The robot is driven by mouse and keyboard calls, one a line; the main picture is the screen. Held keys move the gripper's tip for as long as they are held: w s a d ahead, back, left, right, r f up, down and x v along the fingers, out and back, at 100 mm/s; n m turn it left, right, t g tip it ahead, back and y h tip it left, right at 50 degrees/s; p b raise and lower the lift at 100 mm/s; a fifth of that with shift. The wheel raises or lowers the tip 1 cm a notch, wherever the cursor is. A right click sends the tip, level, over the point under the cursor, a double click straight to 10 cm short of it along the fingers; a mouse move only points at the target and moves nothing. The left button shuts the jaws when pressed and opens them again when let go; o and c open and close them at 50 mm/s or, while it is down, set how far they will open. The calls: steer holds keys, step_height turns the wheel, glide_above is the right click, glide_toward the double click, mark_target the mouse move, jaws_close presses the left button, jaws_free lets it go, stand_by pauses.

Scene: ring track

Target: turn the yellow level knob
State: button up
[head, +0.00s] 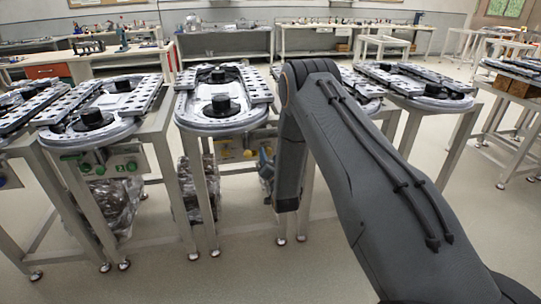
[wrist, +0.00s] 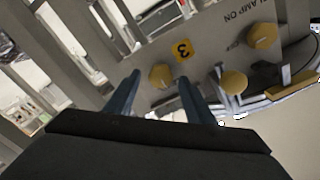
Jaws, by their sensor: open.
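In the wrist view a grey panel carries several yellow knobs. One round yellow knob (wrist: 161,76) shows between the two finger ends of my gripper (wrist: 159,80). My gripper is open with nothing held, and its fingers point at the panel. I cannot tell whether they touch it. A second yellow knob (wrist: 233,82) is to the right, and a third yellow knob (wrist: 262,36) is at the upper right beside rotated lettering that seems to read CLAMP ON. No label naming a level knob can be read. In the head view my arm hides the gripper.
A yellow label (wrist: 182,51) with a 3 is beside the near knob. In the head view, oval track tables (head: 222,120) stand in a row on metal legs. A yellow panel (head: 238,150) hangs under one. Open floor (head: 150,275) lies in front; workbenches line the back.

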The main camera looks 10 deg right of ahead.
steer(key=shift+w, duration=0.8)
steer(key=c, duration=0.9)
steer(key=shift+d, duration=0.35)
steer(key=shift+c, duration=0.8)
steer(key=shift+a, duration=0.25)
steer(key=shift+a+f+n, duration=0.1)
steer(key=shift+n, duration=0.4)
